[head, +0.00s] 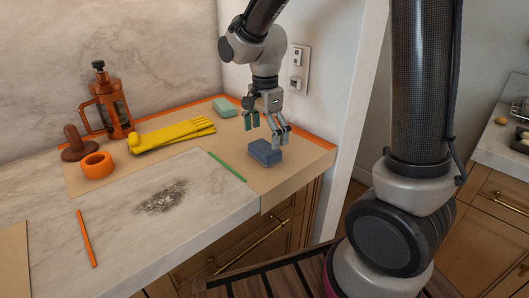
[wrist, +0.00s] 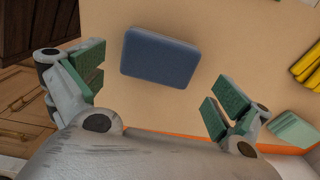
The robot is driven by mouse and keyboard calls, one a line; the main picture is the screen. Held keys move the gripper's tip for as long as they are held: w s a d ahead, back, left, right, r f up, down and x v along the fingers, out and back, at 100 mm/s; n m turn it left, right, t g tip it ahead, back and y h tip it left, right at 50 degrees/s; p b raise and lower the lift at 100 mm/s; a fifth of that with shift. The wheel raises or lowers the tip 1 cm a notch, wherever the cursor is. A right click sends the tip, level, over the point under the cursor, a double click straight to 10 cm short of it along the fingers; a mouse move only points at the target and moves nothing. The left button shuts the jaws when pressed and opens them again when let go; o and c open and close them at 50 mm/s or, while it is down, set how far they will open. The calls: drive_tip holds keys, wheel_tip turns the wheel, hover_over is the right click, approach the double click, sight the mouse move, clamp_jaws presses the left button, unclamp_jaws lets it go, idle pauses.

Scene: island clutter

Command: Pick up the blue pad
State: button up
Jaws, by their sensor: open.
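The blue pad (head: 264,152) lies flat on the tan board near its front right end, close to the counter's front edge. In the wrist view the blue pad (wrist: 160,56) sits ahead of and between my open fingers, touching neither. My gripper (head: 268,132) hangs just above and behind the pad in the head view. In the wrist view my gripper (wrist: 156,84) is open and empty, its green finger pads spread wider than the pad.
A pale green pad (head: 224,107) lies behind my gripper. Yellow gloves (head: 172,135), an orange tape roll (head: 97,165), a brown plunger-like tool (head: 76,144) and an orange press (head: 110,108) stand left. A green stick (head: 227,167) lies left of the pad. A wall rises behind.

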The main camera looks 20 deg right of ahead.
sight(265, 146)
wheel_tip(265, 146, down, 4)
drive_tip(key=shift+s+a+f, duration=0.15)
drive_tip(key=shift+f, duration=0.05)
drive_tip(key=c, duration=0.7)
drive_tip(key=shift+r, duration=0.15)
wheel_tip(265, 146, up, 10)
drive_tip(key=shift+f, duration=0.1)
drive_tip(key=shift+o, duration=0.9)
drive_tip(key=shift+c, duration=1.3)
drive_tip(key=shift+s, duration=0.1)
